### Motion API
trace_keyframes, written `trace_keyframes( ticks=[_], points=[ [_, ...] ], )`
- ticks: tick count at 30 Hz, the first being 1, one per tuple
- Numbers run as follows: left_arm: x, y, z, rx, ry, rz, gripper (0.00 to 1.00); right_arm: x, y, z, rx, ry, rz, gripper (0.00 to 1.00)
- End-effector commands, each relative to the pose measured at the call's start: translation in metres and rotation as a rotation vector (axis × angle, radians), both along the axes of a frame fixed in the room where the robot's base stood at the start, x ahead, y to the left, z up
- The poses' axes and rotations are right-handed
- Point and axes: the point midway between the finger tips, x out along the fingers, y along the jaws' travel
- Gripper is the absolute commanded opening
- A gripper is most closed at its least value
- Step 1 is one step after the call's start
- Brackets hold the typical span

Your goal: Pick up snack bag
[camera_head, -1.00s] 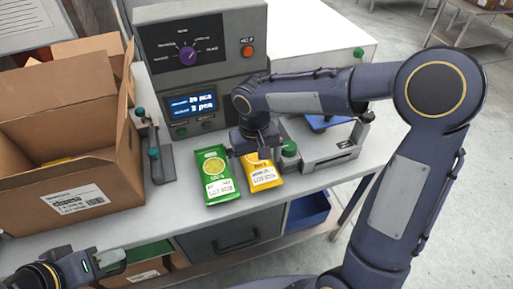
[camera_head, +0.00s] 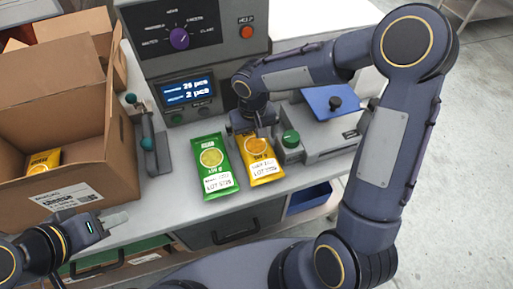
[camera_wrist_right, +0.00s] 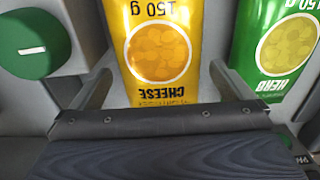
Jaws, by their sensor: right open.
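A yellow cheese snack bag (camera_head: 262,166) and a green herb snack bag (camera_head: 214,168) lie side by side on the bench in front of the machine. My right gripper (camera_head: 252,130) is at the far end of the yellow bag, pointing down. In the right wrist view the open jaws have the yellow bag (camera_wrist_right: 158,60) between them, with a finger on each side. The green bag (camera_wrist_right: 283,45) lies outside the right-hand finger. My left gripper (camera_head: 112,220) is low at the left, near the cardboard box and away from both bags; its jaw gap is unclear.
An open cardboard box (camera_head: 50,135) stands at the left, with another yellow bag (camera_head: 44,162) inside. The grey weighing machine (camera_head: 195,62) stands behind the bags. A green knob (camera_head: 291,139) sits close to the right gripper. A blue plate (camera_head: 333,101) is at the right.

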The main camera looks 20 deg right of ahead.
Motion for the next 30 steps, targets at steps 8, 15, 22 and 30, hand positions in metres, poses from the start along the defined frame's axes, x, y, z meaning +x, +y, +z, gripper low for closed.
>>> trace_keyframes(
  ticks=[8, 15, 22, 30],
  points=[
    [0.000, 0.000, 0.002, 0.000, 0.000, 0.000, 0.36, 0.000, 0.000, -0.023, 0.000, 0.000, 0.000, 1.00],
    [0.000, 0.000, 0.002, 0.000, 0.000, 0.000, 0.36, 0.000, 0.000, -0.023, 0.000, 0.000, 0.000, 0.90],
    [0.000, 0.000, 0.002, 0.000, 0.000, 0.000, 0.36, 0.000, 0.000, -0.022, 0.000, 0.000, 0.000, 0.60],
    [0.000, 0.000, 0.002, 0.000, 0.000, 0.000, 0.36, 0.000, 0.000, -0.021, 0.000, -0.001, -0.001, 0.60]
  ],
)
